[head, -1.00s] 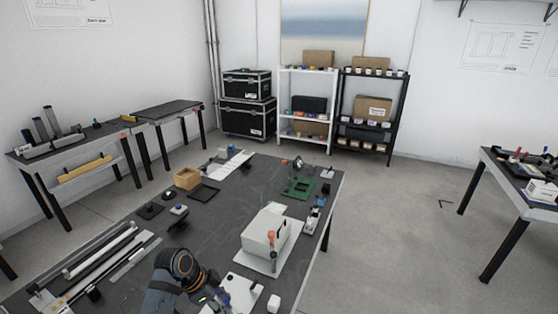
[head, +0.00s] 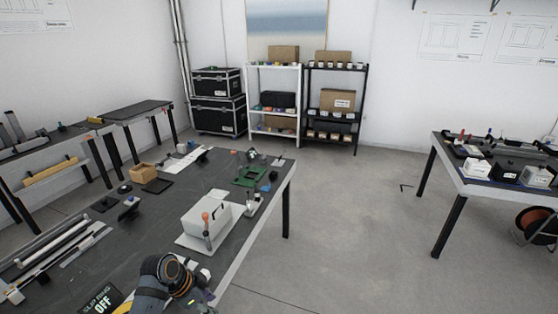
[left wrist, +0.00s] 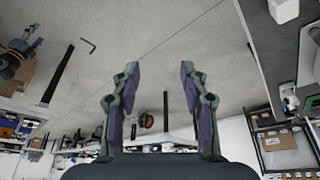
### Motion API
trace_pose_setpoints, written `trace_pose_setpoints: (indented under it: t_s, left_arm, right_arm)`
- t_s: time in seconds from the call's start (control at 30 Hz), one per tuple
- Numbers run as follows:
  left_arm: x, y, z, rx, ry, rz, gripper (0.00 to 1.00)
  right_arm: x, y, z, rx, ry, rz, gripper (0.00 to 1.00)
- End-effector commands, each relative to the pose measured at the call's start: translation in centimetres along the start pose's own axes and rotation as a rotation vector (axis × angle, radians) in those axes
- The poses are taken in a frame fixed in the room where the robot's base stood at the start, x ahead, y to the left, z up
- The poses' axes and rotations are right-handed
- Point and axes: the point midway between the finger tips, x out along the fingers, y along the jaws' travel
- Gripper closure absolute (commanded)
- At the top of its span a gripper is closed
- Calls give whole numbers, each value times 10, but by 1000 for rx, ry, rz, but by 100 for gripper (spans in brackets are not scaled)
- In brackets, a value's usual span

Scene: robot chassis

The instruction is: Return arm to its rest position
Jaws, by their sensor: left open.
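My left arm (head: 160,280) comes in at the bottom of the head view, at the near right edge of the dark workbench (head: 150,236). Its gripper end is partly cut off by the frame there. In the left wrist view my left gripper (left wrist: 159,70) has its two green and purple fingers spread wide apart with nothing between them. Grey floor shows behind the fingers, and the bench edge is at the upper right. My right gripper is not in view.
A white box (head: 207,218) and a green frame (head: 250,177) stand on the workbench. Shelves (head: 272,105) and black cases (head: 219,100) line the back wall. Another table (head: 478,188) stands at the right.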

Motion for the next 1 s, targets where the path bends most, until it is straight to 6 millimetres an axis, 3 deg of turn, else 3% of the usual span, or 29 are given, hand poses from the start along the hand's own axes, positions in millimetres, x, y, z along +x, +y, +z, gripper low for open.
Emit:
trace_pose_setpoints:
  t_s: [0.27, 0.4, 0.57, 0.67, 0.8, 0.9, 1.0]
  left_arm:
    - [59, -3, 38, -185, -32, -30, 56]
    - [101, 1, 72, -314, -61, -57, 56]
    - [159, 17, 125, -481, -111, -105, 56]
    - [206, 42, 178, -607, -160, -147, 56]
    - [268, 105, 266, -780, -233, -226, 56]
    - [299, 162, 324, -870, -270, -276, 56]
    - [315, 216, 368, -932, -289, -309, 56]
  right_arm:
    - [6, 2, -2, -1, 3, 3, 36]
    - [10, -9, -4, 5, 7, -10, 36]
    - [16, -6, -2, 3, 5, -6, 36]
    - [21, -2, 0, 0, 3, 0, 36]
    - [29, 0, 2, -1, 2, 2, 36]
    - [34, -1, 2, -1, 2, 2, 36]
    - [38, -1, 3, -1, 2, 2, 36]
